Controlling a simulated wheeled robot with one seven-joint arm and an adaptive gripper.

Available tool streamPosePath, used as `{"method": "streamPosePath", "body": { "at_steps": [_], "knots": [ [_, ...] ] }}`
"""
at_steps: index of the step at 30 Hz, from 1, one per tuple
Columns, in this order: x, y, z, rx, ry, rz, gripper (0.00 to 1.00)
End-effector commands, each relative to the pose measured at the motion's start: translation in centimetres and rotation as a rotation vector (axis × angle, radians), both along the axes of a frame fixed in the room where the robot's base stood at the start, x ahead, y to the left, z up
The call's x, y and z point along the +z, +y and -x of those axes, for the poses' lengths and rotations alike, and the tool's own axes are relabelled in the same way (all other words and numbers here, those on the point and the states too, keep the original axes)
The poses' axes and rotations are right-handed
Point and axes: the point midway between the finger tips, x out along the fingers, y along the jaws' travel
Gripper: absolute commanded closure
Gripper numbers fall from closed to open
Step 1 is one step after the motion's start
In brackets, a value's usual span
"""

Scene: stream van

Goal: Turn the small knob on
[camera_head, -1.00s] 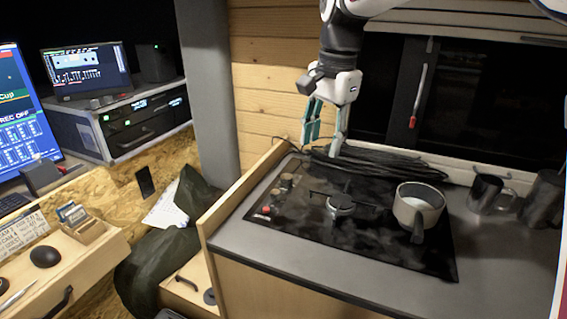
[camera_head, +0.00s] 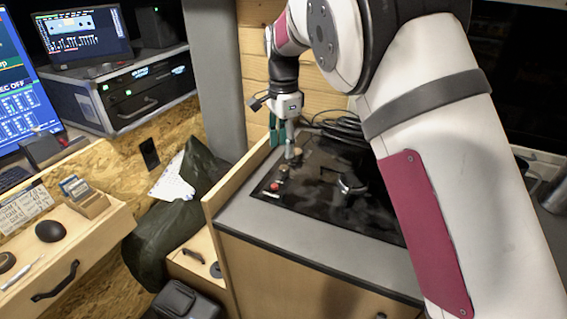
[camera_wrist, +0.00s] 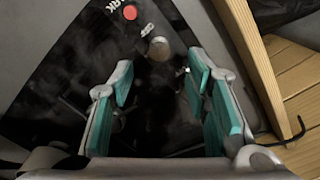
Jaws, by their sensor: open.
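I cannot tell surely which knob is the small one. My gripper (camera_head: 284,153) is open and empty, pointing down over the back knobs. Its teal-padded fingers also show in the wrist view (camera_wrist: 152,80). A knob under the fingers may be hidden.
A wooden side panel (camera_head: 240,178) rises along the counter's left edge, close to my gripper. Coiled black cable (camera_head: 342,127) lies behind the stove. My arm covers the right side of the counter.

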Motion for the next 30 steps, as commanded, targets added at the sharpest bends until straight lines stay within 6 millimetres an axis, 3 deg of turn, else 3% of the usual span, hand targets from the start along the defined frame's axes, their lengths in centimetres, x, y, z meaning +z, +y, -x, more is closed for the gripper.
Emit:
{"method": "streamPosePath", "body": {
  "at_steps": [3, 10, 24, 30],
  "knots": [
    [-2.4, 0.0, 0.1, -0.001, 0.004, 0.001, 0.56],
    [-5.7, 0.0, 0.1, 0.001, 0.003, 0.002, 0.56],
    [-6.8, 0.0, 0.0, 0.001, 0.0, 0.0, 0.56],
    [-6.8, 0.0, 0.0, 0.001, 0.0, 0.0, 1.0]
  ]
}}
